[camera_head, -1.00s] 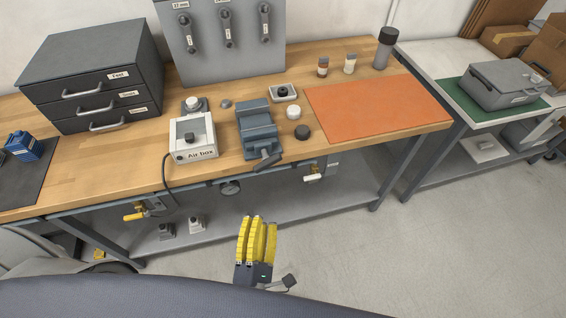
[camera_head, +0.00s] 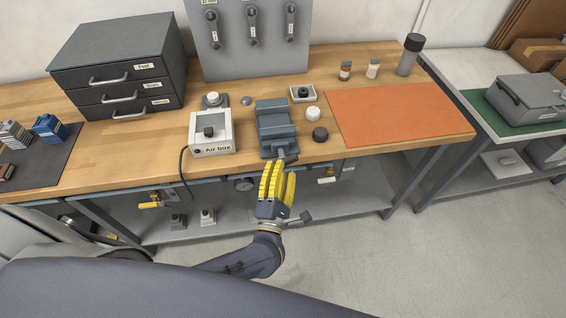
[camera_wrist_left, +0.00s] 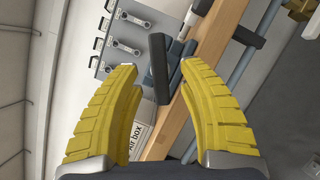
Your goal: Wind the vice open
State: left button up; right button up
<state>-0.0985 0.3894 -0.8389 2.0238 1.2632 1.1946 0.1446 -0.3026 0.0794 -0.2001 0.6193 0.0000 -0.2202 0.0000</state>
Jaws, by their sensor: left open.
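The blue-grey vice (camera_head: 274,126) stands at the front edge of the wooden bench. Its dark handle (camera_head: 286,161) sticks out at the front, toward me. My left gripper (camera_head: 280,170), with yellow fingers, is open just in front of and below the handle. In the left wrist view the dark handle bar (camera_wrist_left: 156,82) shows between and beyond the open fingertips, with no visible contact. Part of the vice body (camera_wrist_left: 176,58) shows behind the bar. In the head view the fingers come close to the handle's lower end. My right gripper is not in view.
The air box (camera_head: 211,134) stands left of the vice. A white knob (camera_head: 313,114) and a black knob (camera_head: 320,134) lie to its right, before an orange mat (camera_head: 400,113). A gauge and yellow-handled valve (camera_head: 150,205) hang under the bench edge.

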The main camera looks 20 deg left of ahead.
aim_at(282, 158)
pick_arm(q)
jog(key=shift+x, duration=1.25)
grip_shut()
